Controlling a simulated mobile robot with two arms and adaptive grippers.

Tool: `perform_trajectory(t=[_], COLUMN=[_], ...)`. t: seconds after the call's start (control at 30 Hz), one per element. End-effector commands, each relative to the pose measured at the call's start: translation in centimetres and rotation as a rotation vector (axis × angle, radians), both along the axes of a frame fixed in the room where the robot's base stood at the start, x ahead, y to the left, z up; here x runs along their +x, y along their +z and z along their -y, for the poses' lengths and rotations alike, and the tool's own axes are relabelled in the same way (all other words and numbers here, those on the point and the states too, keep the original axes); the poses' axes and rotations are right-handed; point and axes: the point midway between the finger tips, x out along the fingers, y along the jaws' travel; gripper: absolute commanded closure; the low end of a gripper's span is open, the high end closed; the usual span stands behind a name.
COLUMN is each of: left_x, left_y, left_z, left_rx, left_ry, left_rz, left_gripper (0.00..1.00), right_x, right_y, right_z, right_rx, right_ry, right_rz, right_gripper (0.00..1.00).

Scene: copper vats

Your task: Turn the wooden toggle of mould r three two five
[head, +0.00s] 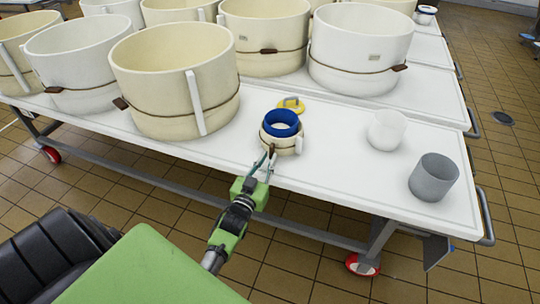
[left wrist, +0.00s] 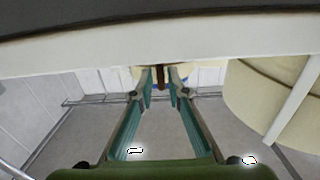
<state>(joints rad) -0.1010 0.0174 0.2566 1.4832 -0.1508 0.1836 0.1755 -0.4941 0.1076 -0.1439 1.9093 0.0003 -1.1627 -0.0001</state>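A small cream mould (head: 285,147) with a blue ring (head: 282,117) in its top stands on the white table. A dark wooden toggle (left wrist: 160,79) is on its near side. No mould number can be read, so I cannot tell whether this is r three two five. My left gripper (head: 267,160) reaches up to the toggle from the table's front edge. In the left wrist view, the fingers of my left gripper (left wrist: 161,72) stand either side of the toggle, with narrow gaps showing. My right gripper is not in view.
Large cream moulds (head: 175,70) with cords and toggles stand behind and left. A yellow object (head: 291,104) lies just behind the small mould.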

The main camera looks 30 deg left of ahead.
Motion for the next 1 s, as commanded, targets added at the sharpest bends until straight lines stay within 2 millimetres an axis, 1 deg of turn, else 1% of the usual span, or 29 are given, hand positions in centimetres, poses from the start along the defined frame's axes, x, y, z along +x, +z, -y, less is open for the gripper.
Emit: perform_trajectory(t=[0.03,0.2,0.3,0.4,0.5,0.6,1.0], left_x=[-1.3,-4.9,-6.7,-8.0,-8.7,-9.1,-9.1], left_y=[-0.1,-0.2,-0.1,-0.1,0.0,0.0,0.0], left_z=[0.3,1.1,1.5,1.8,2.0,2.1,2.1], left_rx=[-0.001,-0.002,-0.001,0.000,0.001,0.001,0.001], left_ry=[0.000,0.000,0.001,0.000,0.000,0.000,0.000], left_rz=[-0.003,-0.003,-0.003,-0.003,-0.001,0.000,0.000], left_gripper=[0.85,0.85,0.85,0.85,0.85,0.85,0.85], right_x=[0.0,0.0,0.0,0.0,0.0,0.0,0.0], right_y=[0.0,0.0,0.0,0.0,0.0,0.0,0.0], right_z=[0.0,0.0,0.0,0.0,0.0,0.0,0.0], right_rx=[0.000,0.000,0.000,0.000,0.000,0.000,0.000], right_ry=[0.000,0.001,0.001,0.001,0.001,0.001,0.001], right_rz=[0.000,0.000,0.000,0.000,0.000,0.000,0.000], right_gripper=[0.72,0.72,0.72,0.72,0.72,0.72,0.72])
